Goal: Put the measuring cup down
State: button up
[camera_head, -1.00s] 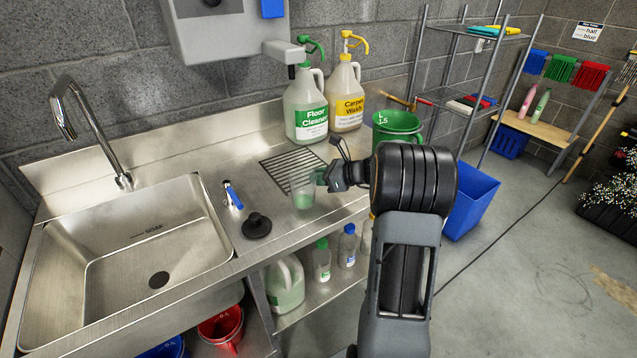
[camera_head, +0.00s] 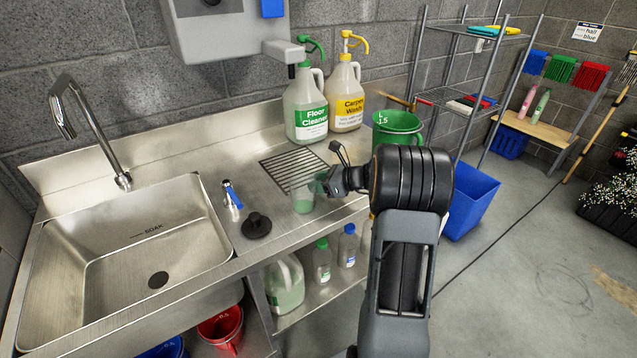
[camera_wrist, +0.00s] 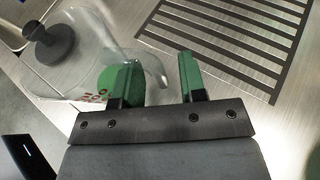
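The clear measuring cup (camera_head: 303,201) is at the front part of the steel counter (camera_head: 268,192), right of the black plug. It looks upright; whether its base touches the steel is hard to tell. In the wrist view the clear cup (camera_wrist: 85,45) has red marks and a curved handle, and a green patch shows through its wall. My gripper (camera_head: 322,184) is at the cup's right side. In the wrist view my gripper's green fingers (camera_wrist: 160,80) stand apart, with the handle's end between them and a visible gap beside the right finger.
A black plug (camera_head: 256,225) and a blue-handled tool (camera_head: 232,195) lie left of the cup, beside the sink (camera_head: 120,265). A slotted drain grate (camera_head: 290,170) is behind it. Floor cleaner (camera_head: 306,108) and carpet wash (camera_head: 345,98) jugs stand at the back. A green bucket (camera_head: 398,132) stands right.

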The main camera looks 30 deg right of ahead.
jog(key=shift+r, duration=0.2)
jog(key=v, duration=1.1)
jog(key=shift+r+p, duration=0.1)
jog(key=shift+p, duration=0.2)
jog(key=s+a+n+g, duration=0.1)
jog(key=a+n+g, duration=0.1)
jog(key=a+n, duration=0.1)
jog(key=s+a+n+g+h, duration=0.1)
jog(key=s+a+n+g, duration=0.1)
jog(key=a, duration=0.4)
jog(key=s+a+n+g, duration=0.2)
jog(key=a+n, duration=0.2)
jog(key=shift+s+a+n+h, duration=0.1)
jog(key=shift+a+n+h, duration=0.1)
jog(key=shift+n+h, duration=0.1)
jog(key=s+a+f+n+h, duration=0.1)
jog(key=s+a+n+h, duration=0.2)
jog(key=s+n, duration=0.3)
jog(key=s+a+f+n+g+h, duration=0.1)
jog(key=s+a+n+h, duration=0.3)
jog(key=n, duration=0.7)
jog(key=shift+s+a+n+h, duration=0.3)
jog(key=shift+s+a+n, duration=0.1)
jog(key=shift+s, duration=0.55)
jog(key=shift+r, duration=0.1)
